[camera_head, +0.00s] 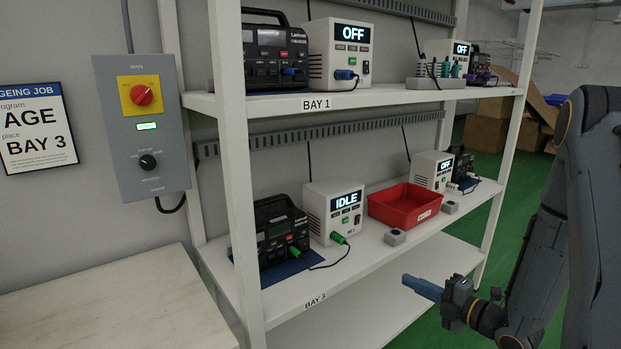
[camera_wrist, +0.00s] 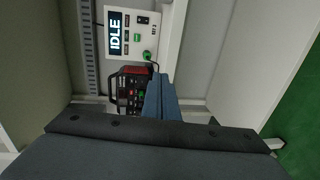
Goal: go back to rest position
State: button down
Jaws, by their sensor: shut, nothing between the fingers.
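My gripper (camera_head: 424,288) is in front of the lower shelf, to the right of the BAY 3 label, with its fingers together and nothing between them. In the wrist view the shut fingers (camera_wrist: 160,98) point toward the bay 3 equipment. There, the white unit (camera_head: 334,212) reads IDLE, and a green plug with a black cable sits at its front. The black device (camera_head: 276,232) stands left of it on a blue mat, with a green plug in its front. My gripper is apart from both.
A red tray (camera_head: 404,220) and small grey boxes sit on the lower shelf (camera_head: 360,262). Upper bay units read OFF. A grey panel (camera_head: 142,128) with a red knob hangs at left, by an AGE BAY 3 sign (camera_head: 38,130). Green floor (camera_head: 520,185) is open at right; cardboard boxes stand behind.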

jog(key=s+r+m+g+h+p, duration=0.3)
jog(key=s+r+m+g+h, duration=0.35)
jog(key=m+h, duration=0.6)
jog(key=s+a+r+m+g+y, duration=0.1)
jog(key=s+a+r+m+g, duration=0.2)
jog(key=s+m, duration=0.3)
jog(key=s+a+r+m+g+y+p, duration=0.1)
jog(key=s+m, duration=0.5)
jog(key=s, duration=0.7)
jog(key=a+r+g+y, duration=0.1)
jog(key=a+r+g, duration=0.1)
jog(key=a, duration=0.1)
jog(key=shift+s+a+m+g+p, duration=0.3)
jog(key=shift+s+m+g, duration=0.05)
